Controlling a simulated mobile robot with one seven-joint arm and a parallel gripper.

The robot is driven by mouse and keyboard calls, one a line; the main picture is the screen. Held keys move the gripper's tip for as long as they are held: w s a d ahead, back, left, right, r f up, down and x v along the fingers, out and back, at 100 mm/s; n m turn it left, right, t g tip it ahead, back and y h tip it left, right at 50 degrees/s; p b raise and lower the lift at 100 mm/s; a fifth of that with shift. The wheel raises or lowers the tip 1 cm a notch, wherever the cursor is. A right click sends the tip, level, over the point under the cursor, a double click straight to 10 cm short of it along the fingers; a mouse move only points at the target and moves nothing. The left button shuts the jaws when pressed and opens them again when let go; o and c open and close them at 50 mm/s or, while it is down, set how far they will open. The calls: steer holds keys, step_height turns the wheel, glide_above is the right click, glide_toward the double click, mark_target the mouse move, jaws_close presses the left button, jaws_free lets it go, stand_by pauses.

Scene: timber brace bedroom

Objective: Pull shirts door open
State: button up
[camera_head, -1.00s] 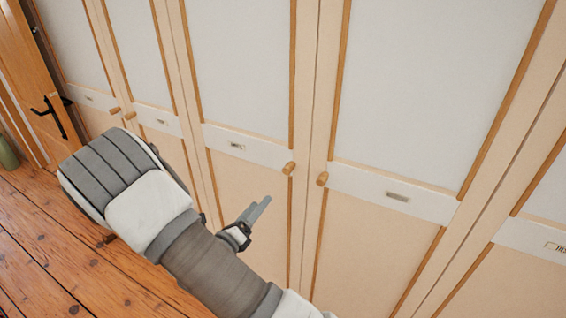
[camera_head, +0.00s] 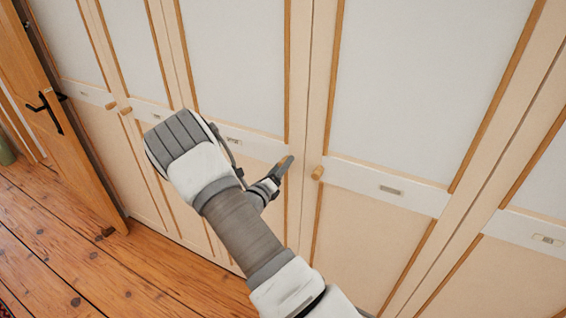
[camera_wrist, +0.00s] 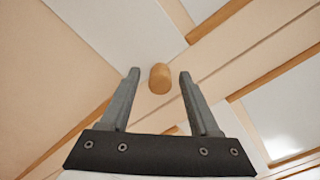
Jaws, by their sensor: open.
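A row of pale cupboard doors with small label plates fills the head view; the lettering is too small for me to tell which is the shirts door. My gripper (camera_head: 283,167) is at the right edge of the door (camera_head: 236,65) left of the centre seam. Its fingers largely hide that door's knob in the head view. In the wrist view, the round wooden knob (camera_wrist: 159,78) sits between the two open, separated fingertips, with a gap on each side. The door looks closed.
The neighbouring door to the right has its own wooden knob (camera_head: 318,172), close to my gripper. More cupboard doors continue on both sides. A wooden room door with a black handle (camera_head: 48,110) stands at far left. The plank floor (camera_head: 75,250) at lower left is clear.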

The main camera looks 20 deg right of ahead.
steer(key=shift+w+d, duration=0.3)
steer(key=shift+d, duration=0.05)
jaws_close()
stand_by(1.3)
